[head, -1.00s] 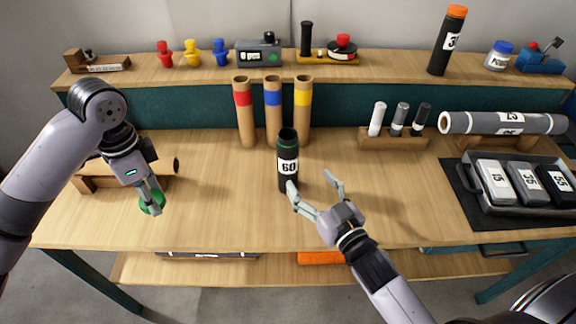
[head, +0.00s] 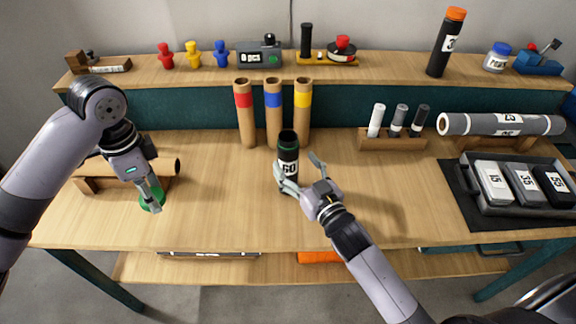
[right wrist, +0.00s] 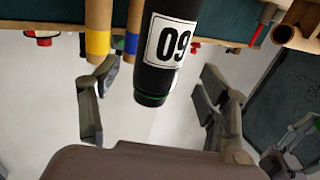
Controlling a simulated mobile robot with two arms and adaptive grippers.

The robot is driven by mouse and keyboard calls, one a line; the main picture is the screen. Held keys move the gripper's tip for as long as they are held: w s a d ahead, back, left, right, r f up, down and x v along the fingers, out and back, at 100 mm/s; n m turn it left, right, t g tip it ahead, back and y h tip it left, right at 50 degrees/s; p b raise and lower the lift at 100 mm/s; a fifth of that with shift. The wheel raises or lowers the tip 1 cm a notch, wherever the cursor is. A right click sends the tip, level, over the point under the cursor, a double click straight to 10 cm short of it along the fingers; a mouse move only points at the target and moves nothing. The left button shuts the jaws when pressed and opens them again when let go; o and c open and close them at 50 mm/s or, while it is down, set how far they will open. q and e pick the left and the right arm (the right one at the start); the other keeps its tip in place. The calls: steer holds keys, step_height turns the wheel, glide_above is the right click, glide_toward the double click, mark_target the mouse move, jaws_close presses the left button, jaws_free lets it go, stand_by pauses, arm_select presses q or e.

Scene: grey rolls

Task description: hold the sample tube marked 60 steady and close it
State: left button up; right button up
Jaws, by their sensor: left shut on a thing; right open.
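The black sample tube marked 60 (head: 288,151) stands upright on the bench in the head view, its green-ringed top uncovered. In the right wrist view the tube (right wrist: 166,45) appears upside down. My right gripper (head: 298,167) is open at the tube, one finger beside its lower left and the other to its right. In the right wrist view my right gripper's fingers (right wrist: 150,98) stand wide on either side of it, with gaps. My left gripper (head: 151,193) is shut on a green cap (head: 152,204) at the left of the bench; its fingers partly hide the cap.
Three cardboard tubes with red, blue and yellow bands (head: 273,118) stand behind the tube. A cardboard roll on a cradle (head: 88,185) lies behind my left gripper. A marker rack (head: 392,142) and a tray of numbered boxes (head: 478,208) are at right. The bench's middle front is clear.

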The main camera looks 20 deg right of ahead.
arm_select(q)
steer(key=shift+r, duration=0.15)
arm_select(e)
steer(key=shift+w+r, duration=0.1)
steer(key=shift+w, duration=0.05)
arm_select(q)
steer(key=shift+r+p, duration=0.65)
steer(key=shift+p, duration=0.15)
arm_select(e)
steer(key=w, duration=0.4)
steer(key=shift+w+a+r, duration=0.2)
steer(key=shift+a, duration=0.15)
steer(key=shift+w+f, duration=0.1)
steer(key=shift+w, duration=0.15)
jaws_close()
